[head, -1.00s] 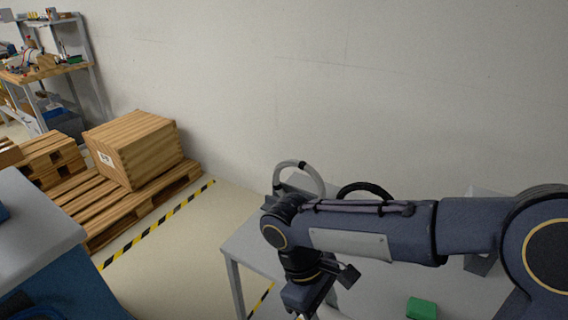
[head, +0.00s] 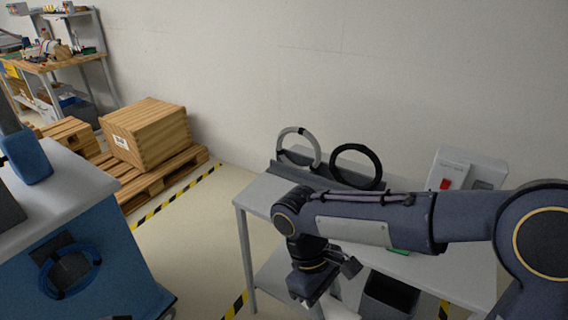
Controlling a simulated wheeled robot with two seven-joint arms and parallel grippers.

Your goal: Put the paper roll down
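My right arm comes in from the right and reaches across the front of a grey table. My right gripper (head: 312,288) points down at the bottom of the view, in front of the table's near edge. Its fingertips are not clearly visible, so I cannot tell whether it is open or shut. A pale patch shows beside and below it, but I cannot tell whether this is the paper roll. No paper roll can be clearly made out. My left gripper is not in view.
The grey table (head: 257,192) carries a pale ring (head: 283,143), a black ring (head: 334,158) and a white box with a red part (head: 452,162). A dark bin (head: 390,296) is below. A blue cart (head: 112,250) stands left. Floor between cart and table is clear.

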